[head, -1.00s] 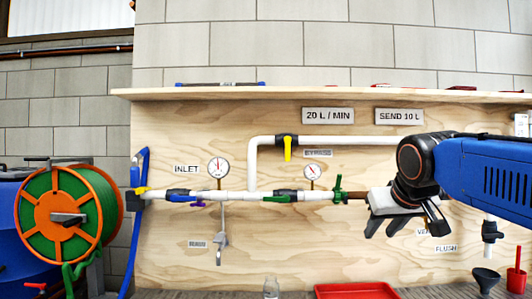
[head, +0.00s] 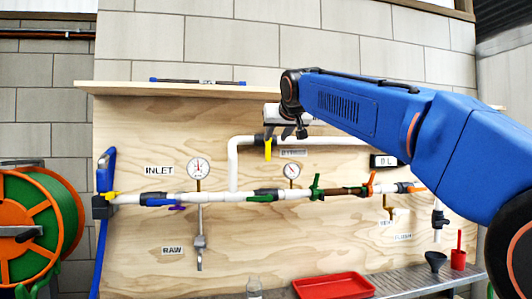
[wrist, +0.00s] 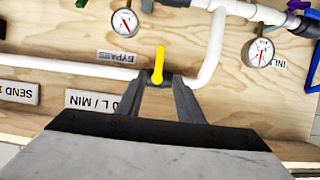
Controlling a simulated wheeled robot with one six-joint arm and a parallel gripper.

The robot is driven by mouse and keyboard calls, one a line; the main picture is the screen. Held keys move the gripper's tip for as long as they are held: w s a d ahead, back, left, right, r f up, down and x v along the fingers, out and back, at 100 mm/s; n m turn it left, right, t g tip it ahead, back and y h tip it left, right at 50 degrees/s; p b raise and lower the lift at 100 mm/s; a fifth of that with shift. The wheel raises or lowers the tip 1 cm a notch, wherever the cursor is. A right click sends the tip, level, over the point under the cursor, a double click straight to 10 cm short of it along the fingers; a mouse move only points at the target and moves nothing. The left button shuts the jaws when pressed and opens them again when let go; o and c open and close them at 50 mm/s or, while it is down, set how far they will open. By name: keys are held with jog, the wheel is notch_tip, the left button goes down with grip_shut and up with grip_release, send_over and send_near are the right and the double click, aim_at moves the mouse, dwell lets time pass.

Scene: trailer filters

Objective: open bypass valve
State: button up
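The bypass valve's yellow handle (head: 268,150) hangs straight down from its black body (head: 259,141), crosswise to the white upper pipe. Its label, "BYPASS" (head: 293,153), is to the right. My gripper (head: 286,131) is at the valve, in front of the upper pipe, and partly covers the valve body. In the wrist view, which shows the board upside down, the yellow handle (wrist: 158,66) stands between the two spread fingertips of my gripper (wrist: 164,84). The fingers look apart from the handle. Depth and any contact cannot be told.
A wooden shelf (head: 180,89) runs above the board, close over my gripper. Two gauges (head: 199,168) and a lower pipe with a green-handled valve (head: 316,187) are below. A red tray (head: 333,286) lies on the bench. A hose reel (head: 35,220) stands left.

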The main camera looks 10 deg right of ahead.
aim_at(268, 150)
jog(key=x, duration=1.4)
jog(key=shift+f, duration=0.1)
jog(key=shift+c, duration=0.4)
grip_shut()
